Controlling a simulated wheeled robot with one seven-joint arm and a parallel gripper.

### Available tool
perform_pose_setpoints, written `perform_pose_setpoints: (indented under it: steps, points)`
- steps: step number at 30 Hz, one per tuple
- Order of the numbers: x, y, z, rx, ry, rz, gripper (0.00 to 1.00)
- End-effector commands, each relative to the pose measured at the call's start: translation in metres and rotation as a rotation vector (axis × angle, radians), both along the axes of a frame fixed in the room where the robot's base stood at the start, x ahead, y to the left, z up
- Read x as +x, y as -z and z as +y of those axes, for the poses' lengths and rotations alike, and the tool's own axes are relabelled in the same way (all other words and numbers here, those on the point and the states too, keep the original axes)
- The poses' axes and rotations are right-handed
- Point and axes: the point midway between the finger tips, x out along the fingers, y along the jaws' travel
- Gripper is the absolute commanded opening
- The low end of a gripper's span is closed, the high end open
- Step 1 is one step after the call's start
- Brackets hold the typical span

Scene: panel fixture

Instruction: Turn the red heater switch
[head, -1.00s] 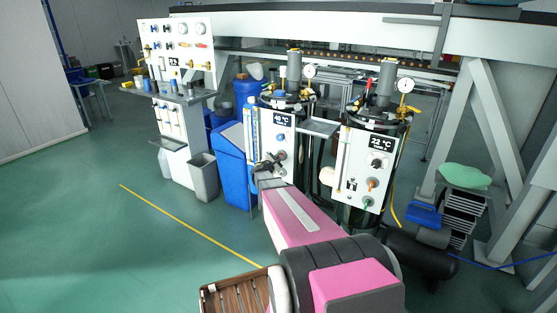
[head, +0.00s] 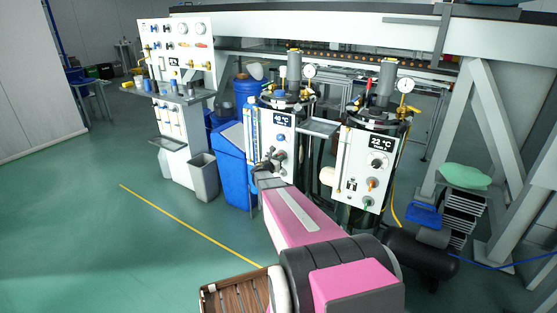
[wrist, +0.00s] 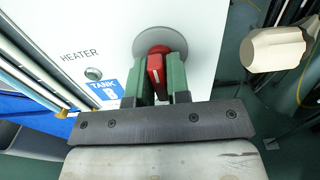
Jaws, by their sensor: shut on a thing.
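The red heater switch (wrist: 155,64) shows in the wrist view, on a round grey plate on a white panel (wrist: 105,35). The panel carries the word HEATER and a blue TANK tag. My gripper (wrist: 159,78) is shut on the red switch, with one green finger on each side of it. A white mark shows on the switch's handle, which points roughly down the picture. In the head view my gripper (head: 272,163) is at the lower part of the left tank's panel (head: 282,124). The red switch cannot be made out there.
A second tank panel (head: 365,165) with a 22 °C display stands to the right. A pale handle or knob (wrist: 272,49) sticks out right of my gripper in the wrist view. A blue bin (head: 236,170) stands left of the tank. Open green floor lies to the left.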

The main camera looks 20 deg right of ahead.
Motion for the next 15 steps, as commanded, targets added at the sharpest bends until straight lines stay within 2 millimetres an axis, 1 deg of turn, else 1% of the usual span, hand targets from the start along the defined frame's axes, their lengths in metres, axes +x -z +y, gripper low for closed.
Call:
perform_pose_setpoints:
  steps: [14, 15]
  points:
    - [-0.0009, 0.0014, 0.0007, -0.004, 0.000, 0.012, 0.00]
    - [-0.0009, 0.0014, 0.0007, -0.004, 0.000, 0.012, 0.23]
